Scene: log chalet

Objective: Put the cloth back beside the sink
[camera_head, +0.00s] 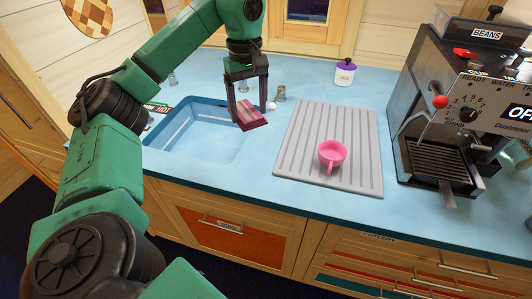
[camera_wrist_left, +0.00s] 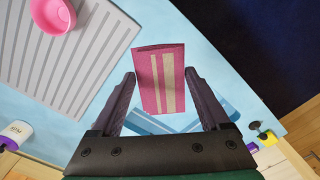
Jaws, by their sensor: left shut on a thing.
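The cloth (camera_head: 251,116) is pink-red with pale stripes and folded flat. My left gripper (camera_head: 248,103) points down and is shut on it, near the right rim of the blue sink (camera_head: 161,136). In the left wrist view the cloth (camera_wrist_left: 161,80) shows between the two dark fingers of the left gripper (camera_wrist_left: 160,78), with part of the sink (camera_wrist_left: 228,107) behind it. I cannot tell whether the cloth touches the counter. My right gripper is not in view.
A grey ribbed drainboard (camera_head: 308,135) with a pink cup (camera_head: 332,154) lies right of the cloth. A small metal shaker (camera_head: 281,93) and a white ball-like thing (camera_head: 271,106) stand close behind it. A purple-lidded jar (camera_head: 345,73) and coffee machine (camera_head: 428,125) stand farther right.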

